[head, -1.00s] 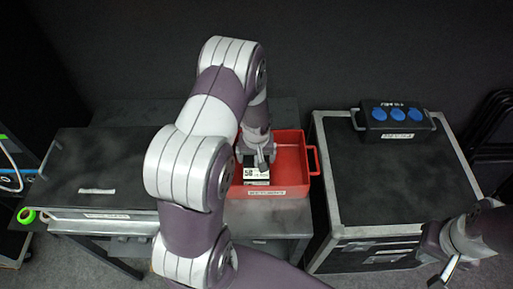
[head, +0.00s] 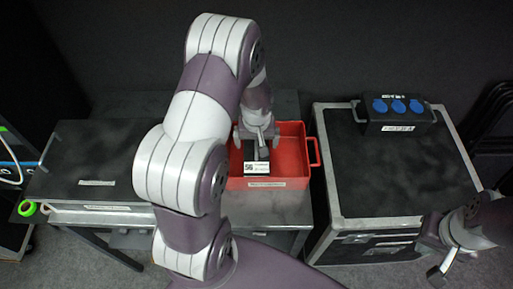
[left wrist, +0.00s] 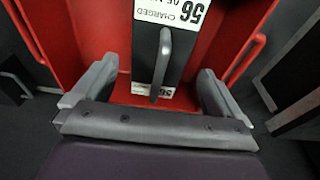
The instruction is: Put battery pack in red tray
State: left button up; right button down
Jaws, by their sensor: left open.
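The battery pack (head: 257,168) is a dark block with a white label and stands inside the red tray (head: 297,170), near the tray's front wall. In the left wrist view the battery pack (left wrist: 180,68) shows a grey bar handle and a label reading "56 CHARGED", with red tray surface (left wrist: 85,45) around it. My left gripper (head: 257,136) is open above the pack. In the left wrist view its fingers (left wrist: 152,90) are wide apart, one on each side of the pack and clear of it. My right gripper (head: 440,274) is at the lower right, empty of anything visible; its jaws are unclear.
The red tray stands on a grey table (head: 270,208). To its right is a black case (head: 395,175) with metal edges, bearing a box with blue sockets (head: 398,113). A black-topped case (head: 95,160) is on the left, with a green tape roll (head: 27,208) beside it.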

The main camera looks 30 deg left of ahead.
pick_arm(q)
jog(key=r, duration=0.4)
jog(key=s+d+r, duration=0.1)
jog(key=r, duration=0.1)
jog(key=shift+s+r, duration=0.1)
jog(key=shift+r, duration=0.1)
jog(key=s+d+r+m+h, duration=0.1)
jog(key=s+d+r+m, duration=0.4)
jog(key=s+d, duration=0.4)
jog(key=shift+s+r+m, duration=0.15)
jog(key=shift+s+m, duration=0.6)
jog(key=shift+m, duration=0.05)
jog(key=shift+d, duration=0.15)
